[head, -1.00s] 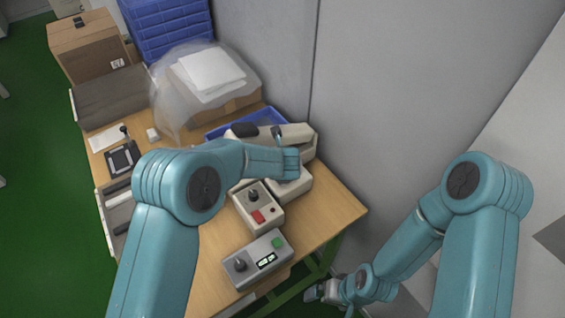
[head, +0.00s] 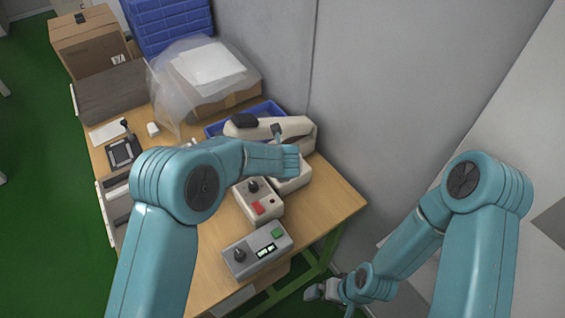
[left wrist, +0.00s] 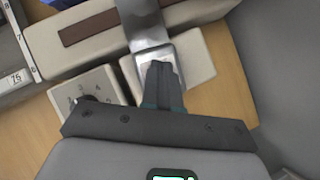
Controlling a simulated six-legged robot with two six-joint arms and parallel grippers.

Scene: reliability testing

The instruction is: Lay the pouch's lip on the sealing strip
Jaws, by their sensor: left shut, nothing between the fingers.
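A beige sealing machine (head: 301,135) with a dark pad on its arm stands at the table's back right. In the left wrist view, a beige bar (left wrist: 105,30) carries a long brown strip, probably the sealing strip. A shiny metal lever (left wrist: 140,18) and silver plate lie beside it. I cannot clearly make out the pouch or its lip. My left gripper (left wrist: 159,66) is shut and empty, its fingertips over or against the silver plate; contact is unclear. My forearm hides it in the head view. My right gripper (head: 314,292) hangs low beside the table; its jaws are too small to read.
A knob box with a red button (head: 258,200) and a grey control box (head: 257,251) stand in front of the machine. Behind are a blue tray (head: 215,132), a carton under clear film (head: 165,90) and blue crates (head: 170,30). The table's right corner (head: 340,200) is clear.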

